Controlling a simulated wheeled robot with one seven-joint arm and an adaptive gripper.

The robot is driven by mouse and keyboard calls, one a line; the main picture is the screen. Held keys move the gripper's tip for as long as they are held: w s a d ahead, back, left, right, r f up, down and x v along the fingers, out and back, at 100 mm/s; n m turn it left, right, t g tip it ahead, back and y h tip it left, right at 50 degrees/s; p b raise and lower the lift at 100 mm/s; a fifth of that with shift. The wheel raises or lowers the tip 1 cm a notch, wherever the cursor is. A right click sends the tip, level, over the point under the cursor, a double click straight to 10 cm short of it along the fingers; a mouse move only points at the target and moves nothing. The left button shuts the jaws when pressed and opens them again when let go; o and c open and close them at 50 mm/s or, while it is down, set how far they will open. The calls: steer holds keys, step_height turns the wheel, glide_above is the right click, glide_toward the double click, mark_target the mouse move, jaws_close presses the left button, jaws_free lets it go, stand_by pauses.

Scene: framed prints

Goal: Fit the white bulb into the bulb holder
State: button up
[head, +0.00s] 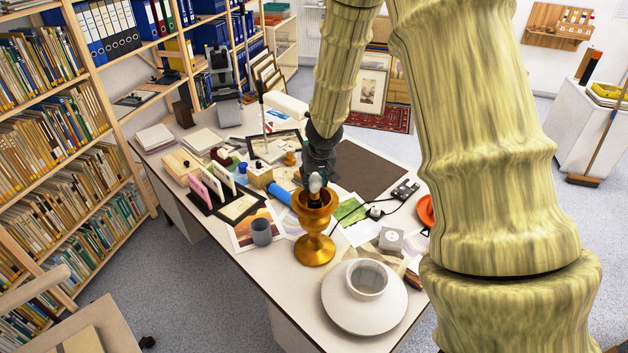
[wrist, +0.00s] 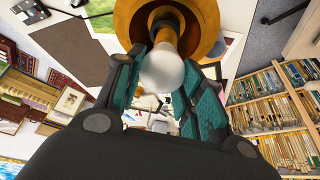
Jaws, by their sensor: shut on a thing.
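The white bulb (wrist: 162,70) is between the fingers of my gripper (wrist: 160,88) in the wrist view, its round end toward the camera. In the head view the bulb (head: 316,182) shows small and pale, and my gripper (head: 316,196) points down at the mouth of a gold-brown goblet (head: 316,250). The goblet (wrist: 212,28) is behind the bulb in the wrist view. I cannot tell whether the bulb touches it. A light grey block (head: 390,241) with a round fitting on top, possibly the bulb holder, stands to the goblet's right.
A wide white vase (head: 364,304) stands at the table's near end. A grey cup (head: 261,232) is left of the goblet. A black cable with a white plug (head: 375,212) lies to the right. Prints, card racks and small items crowd the table behind.

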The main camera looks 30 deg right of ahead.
mark_target(315, 186)
steer(key=shift+w+d+r+p, duration=0.15)
steer(key=shift+w+d+p, duration=0.05)
steer(key=shift+p, duration=0.1)
steer(key=shift+b+x, duration=0.65)
steer(key=shift+x, duration=0.25)
steer(key=shift+s+f+b, duration=0.2)
steer(key=shift+f+b, duration=0.8)
steer(key=shift+f, duration=0.1)
steer(key=shift+f+b, duration=0.3)
steer(key=shift+f, duration=0.05)
steer(key=o, duration=0.9)
steer(key=shift+r, duration=0.2)
